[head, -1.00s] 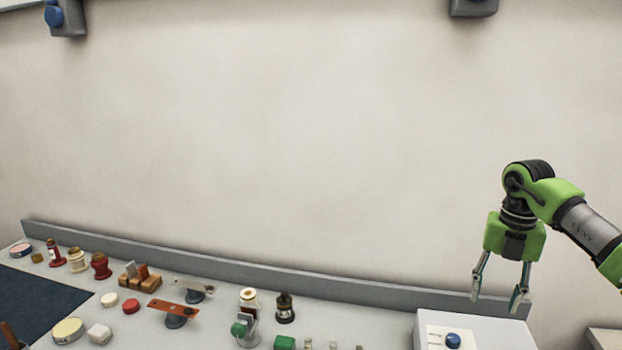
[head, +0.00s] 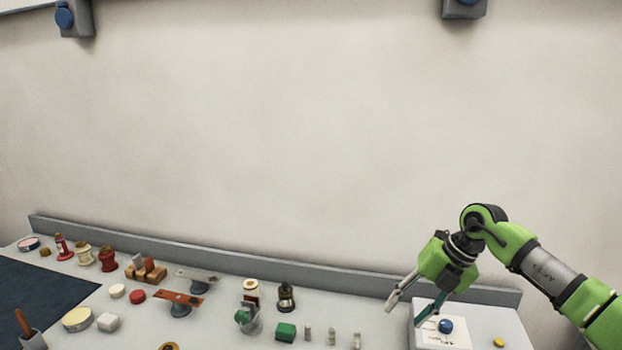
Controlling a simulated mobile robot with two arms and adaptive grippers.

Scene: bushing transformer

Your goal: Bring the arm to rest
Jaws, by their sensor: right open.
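My right arm comes in from the right edge in the head view. Its green and black right gripper (head: 404,312) points down and to the left, its two fingers apart with nothing seen between them. In the picture it overlaps the left side of a white box (head: 488,326) with a blue knob (head: 446,325) on a pale label. Whether the fingertips touch the box cannot be told. My left gripper is out of the frame.
A grey bench (head: 225,325) carries spools, small bottles, a wooden block holder (head: 146,271), a green block (head: 286,331) and a dark blue mat (head: 40,300). A raised ledge (head: 190,251) runs along the wall.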

